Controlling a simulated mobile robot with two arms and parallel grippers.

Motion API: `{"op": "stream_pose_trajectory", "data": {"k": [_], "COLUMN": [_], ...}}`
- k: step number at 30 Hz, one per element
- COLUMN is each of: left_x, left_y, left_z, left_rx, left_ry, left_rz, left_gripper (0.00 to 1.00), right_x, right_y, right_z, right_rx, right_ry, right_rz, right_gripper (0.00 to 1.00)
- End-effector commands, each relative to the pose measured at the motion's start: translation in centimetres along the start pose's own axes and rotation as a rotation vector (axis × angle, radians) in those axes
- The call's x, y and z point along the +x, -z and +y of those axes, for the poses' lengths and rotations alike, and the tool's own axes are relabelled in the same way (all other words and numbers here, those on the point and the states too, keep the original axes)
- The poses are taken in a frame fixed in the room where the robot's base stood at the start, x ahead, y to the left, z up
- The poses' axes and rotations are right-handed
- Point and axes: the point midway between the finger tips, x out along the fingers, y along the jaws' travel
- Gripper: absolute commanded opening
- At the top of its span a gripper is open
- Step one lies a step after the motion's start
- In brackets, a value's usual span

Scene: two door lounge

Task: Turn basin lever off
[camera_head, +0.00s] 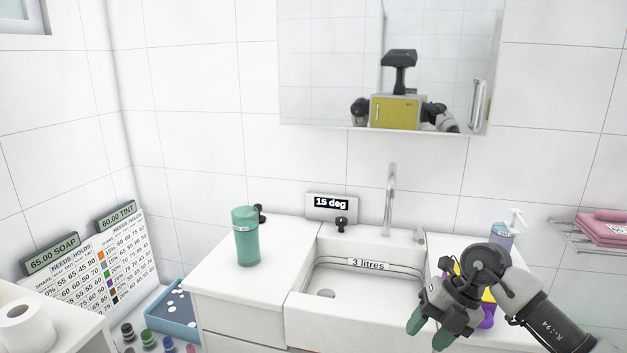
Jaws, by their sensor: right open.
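The white basin (301,300) is set in the counter below the mirror, with a band marked "3 litres" on its inside wall. A tall chrome tap (389,200) stands at its back edge. A small grey lever-like fitting (419,236) is just right of the tap; I cannot tell its exact position. A black knob (341,223) sits in front of a "15 deg" display (331,205). No water stream is discernible. My right gripper (429,330) is open, with green fingertips, over the basin's right front edge, apart from the tap. My left gripper is out of view.
A pump bottle (505,232) and yellow and purple items (487,312) are behind my right gripper. Pink towels (605,228) lie on a wire rack at right. A mirror cabinet (340,60) hangs above.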

Motion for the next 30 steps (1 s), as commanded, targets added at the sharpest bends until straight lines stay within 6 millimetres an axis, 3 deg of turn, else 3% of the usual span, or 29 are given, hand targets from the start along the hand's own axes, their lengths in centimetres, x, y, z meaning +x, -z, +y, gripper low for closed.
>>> {"op": "stream_pose_trajectory", "data": {"k": [10,14,18,22,26,30], "left_x": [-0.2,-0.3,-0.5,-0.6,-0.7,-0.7], "left_y": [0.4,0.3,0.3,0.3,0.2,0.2], "left_z": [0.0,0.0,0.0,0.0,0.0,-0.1], "left_rx": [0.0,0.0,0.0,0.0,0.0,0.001], "left_ry": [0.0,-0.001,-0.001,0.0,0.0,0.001], "left_rz": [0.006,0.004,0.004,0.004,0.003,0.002], "left_gripper": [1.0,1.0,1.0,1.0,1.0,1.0], "right_x": [9.4,14.9,22.4,28.8,34.8,40.3], "right_y": [-0.8,-2.6,-3.9,-2.3,1.6,7.9], "right_z": [2.4,0.4,-6.7,-14.1,-21.1,-27.8], "right_rx": [0.191,0.479,0.941,1.297,1.607,1.897], "right_ry": [-0.618,-0.944,-1.17,-1.185,-1.103,-0.946], "right_rz": [0.169,0.138,-0.027,-0.183,-0.32,-0.446], "right_gripper": [0.48,0.48,0.48,0.48,0.48,0.48]}}
